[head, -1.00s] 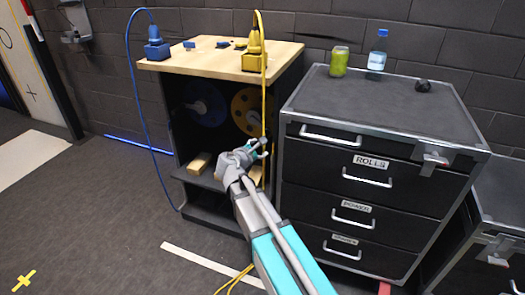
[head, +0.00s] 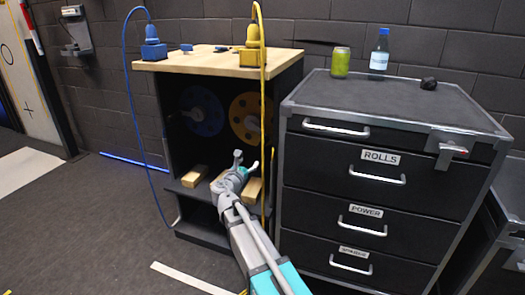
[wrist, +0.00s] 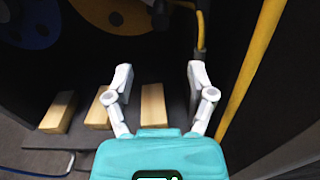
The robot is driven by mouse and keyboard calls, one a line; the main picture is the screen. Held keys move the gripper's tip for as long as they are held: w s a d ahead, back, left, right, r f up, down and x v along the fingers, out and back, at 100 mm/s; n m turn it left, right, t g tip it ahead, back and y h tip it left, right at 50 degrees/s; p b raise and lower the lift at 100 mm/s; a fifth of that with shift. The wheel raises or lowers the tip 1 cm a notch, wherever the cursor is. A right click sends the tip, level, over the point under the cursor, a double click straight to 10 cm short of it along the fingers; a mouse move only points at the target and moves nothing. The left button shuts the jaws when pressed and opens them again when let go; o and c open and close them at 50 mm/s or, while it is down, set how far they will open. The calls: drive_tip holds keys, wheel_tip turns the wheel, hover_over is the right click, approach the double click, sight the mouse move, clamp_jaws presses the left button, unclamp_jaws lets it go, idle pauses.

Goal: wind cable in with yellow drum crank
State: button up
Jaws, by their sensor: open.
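The yellow drum (head: 241,108) sits upright inside the dark cabinet, right of a blue drum (head: 203,106). A greyish crank part shows at the yellow drum's front, partly behind the yellow cable (head: 263,80). The cable drops from a yellow plug (head: 252,55) on the cabinet top past the drum. My gripper (head: 246,163) is below the yellow drum in the head view, open and empty. In the wrist view, my gripper (wrist: 160,70) has its fingers spread.
Three wooden blocks, one of them here (wrist: 58,112), lie on the cabinet's lower shelf. A grey drawer cabinet (head: 375,180) stands close at right, with a green can (head: 341,62) and bottle (head: 379,52) on top. A blue cable (head: 137,100) hangs at left. Floor at left is clear.

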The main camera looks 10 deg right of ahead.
sight(262, 146)
idle(0.3)
drive_tip(key=x, duration=1.4)
drive_tip(key=shift+s, duration=0.1)
clamp_jaws()
